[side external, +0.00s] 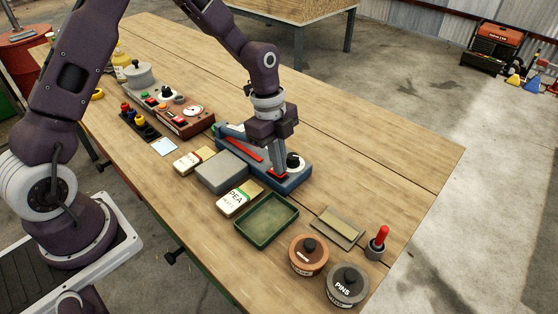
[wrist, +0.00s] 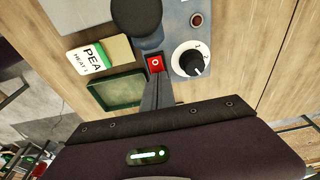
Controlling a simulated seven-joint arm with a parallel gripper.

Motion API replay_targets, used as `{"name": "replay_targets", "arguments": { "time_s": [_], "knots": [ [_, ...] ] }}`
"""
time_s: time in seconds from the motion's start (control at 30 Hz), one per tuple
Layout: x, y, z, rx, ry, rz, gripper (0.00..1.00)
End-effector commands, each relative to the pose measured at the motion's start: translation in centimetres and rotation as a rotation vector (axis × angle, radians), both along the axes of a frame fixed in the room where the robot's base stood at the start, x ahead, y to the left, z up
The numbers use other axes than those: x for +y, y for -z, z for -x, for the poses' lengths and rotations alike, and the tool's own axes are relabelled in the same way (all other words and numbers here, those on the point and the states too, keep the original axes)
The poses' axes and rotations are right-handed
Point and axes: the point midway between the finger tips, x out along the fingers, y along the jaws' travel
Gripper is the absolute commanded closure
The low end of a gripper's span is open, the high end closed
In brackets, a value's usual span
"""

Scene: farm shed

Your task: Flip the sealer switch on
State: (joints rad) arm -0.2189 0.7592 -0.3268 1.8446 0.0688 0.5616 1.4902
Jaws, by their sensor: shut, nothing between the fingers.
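The blue sealer (side external: 300,184) sits mid-table, with a long red bar on its top. Its red rocker switch (wrist: 156,63) bears a white "O" mark and also shows in the side view (side external: 278,173). My gripper (wrist: 157,77) is shut and empty, pointing down at the near edge of the switch. Its tips partly cover that edge, and I cannot tell whether they touch it. Next to the switch is a white dial (wrist: 190,60) with a black knob, marked 1 and 2. A small dark red lamp (wrist: 196,20) is above the dial.
A grey block (side external: 220,172), a PEA packet (side external: 240,198) and a green tray (side external: 266,219) lie close to the sealer's near side. A red-brown panel (side external: 188,121) stands to its left. Bare wood lies behind the sealer.

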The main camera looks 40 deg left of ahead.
Motion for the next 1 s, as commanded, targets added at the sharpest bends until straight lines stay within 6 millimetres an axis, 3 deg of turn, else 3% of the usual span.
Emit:
{"name": "replay_targets", "arguments": {
  "time_s": [0.27,1.0],
  "knots": [
    [-0.9,1.2,0.2,0.006,0.008,-0.201,1.00],
    [1.4,1.1,0.4,0.016,0.000,-0.200,1.00]
  ]
}}
